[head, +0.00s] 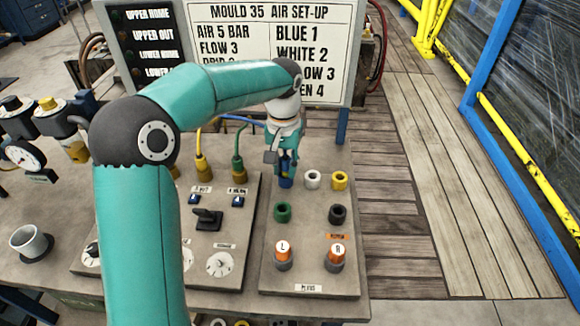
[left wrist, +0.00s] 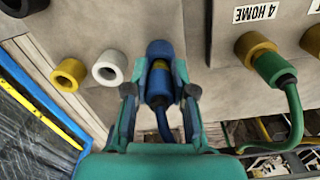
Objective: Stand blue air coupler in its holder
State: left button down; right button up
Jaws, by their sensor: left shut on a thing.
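My left gripper (head: 286,160) is above the far left of the holder panel, its fingers pointing down. In the left wrist view its fingertips (left wrist: 160,95) are shut on the blue air coupler (left wrist: 160,88), one finger on each side. The coupler has a yellow band near its tip, and a blue hose trails from its back end. The blue holder (left wrist: 160,48) is a round blue ring right at the coupler's tip; it also shows in the head view (head: 286,183). The coupler lines up with the holder, but I cannot tell how deep its tip sits. My right gripper is out of view.
White (head: 312,179) and yellow (head: 340,180) holders stand to the right, with green (head: 283,212) and black (head: 338,214) ones nearer. Orange-topped plugs L (head: 283,254) and R (head: 336,256) stand at the front. Yellow and green hoses rise from the panel to the left.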

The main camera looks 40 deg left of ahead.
pick_arm(q)
jog(key=shift+f, duration=0.45)
jog(key=shift+s+f+b, duration=0.15)
jog(key=shift+b, duration=0.15)
jog(key=c, duration=0.9)
grip_release()
jog(key=shift+f, duration=0.1)
jog(key=o, duration=0.5)
jog(key=shift+c, duration=0.2)
jog(key=shift+r, duration=0.25)
jog(key=shift+r+p, duration=3.4)
jog(key=shift+r, duration=0.35)
